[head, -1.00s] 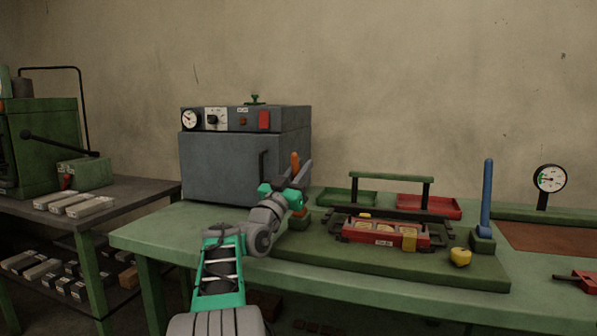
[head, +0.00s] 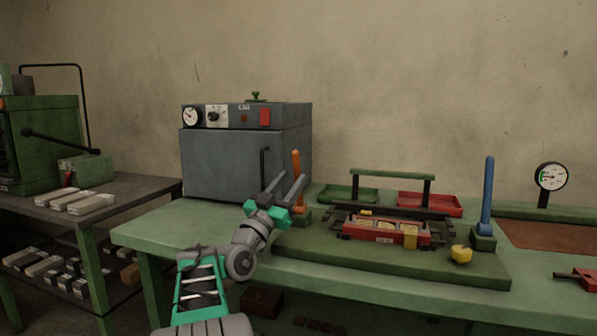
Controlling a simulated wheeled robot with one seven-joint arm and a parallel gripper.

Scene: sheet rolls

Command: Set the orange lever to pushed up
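The orange lever (head: 296,168) stands upright on a small green base (head: 303,216) at the left end of the green fixture plate, in the head view. My gripper (head: 288,182) is just left of and in front of the lever, its two grey fingers pointing up and to the right. The fingers look apart, with a gap between them and nothing visible in it. The lower part of the lever is partly hidden behind my gripper. Whether a finger touches the lever cannot be told.
A blue lever (head: 488,197) stands upright at the plate's right end. Between them is a red carriage (head: 385,237) on dark rails under a green handle bar (head: 391,175). A yellow knob (head: 461,254) sits in front. A grey oven (head: 230,163) stands behind my gripper.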

